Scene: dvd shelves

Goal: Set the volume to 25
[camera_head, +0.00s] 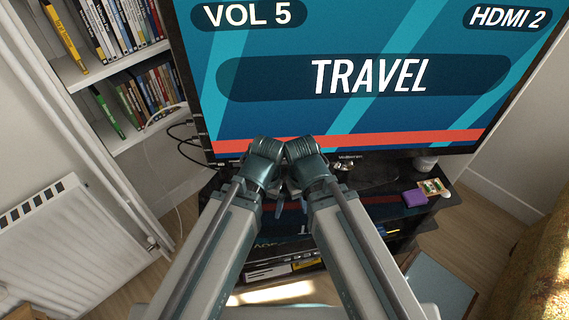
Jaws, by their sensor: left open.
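The television (345,120) fills the upper middle of the head view. Its screen reads "VOL 5" at top left, "HDMI 2" at top right and "TRAVEL" in a dark band. My two arms reach forward from the bottom, their upper joints close together in front of the screen's lower edge. My left gripper (290,200) is small and partly hidden between the arms, below the screen. It is open, with nothing visible in it. My right gripper cannot be made out clearly behind the arm links. No remote control can be made out.
A dark TV stand (375,205) is below the television, with a purple box (414,198) and a small colourful case (433,187) on its right. A white bookshelf (110,65) holding several cases stands left. A radiator (60,240) is at lower left, a sofa (535,270) at lower right.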

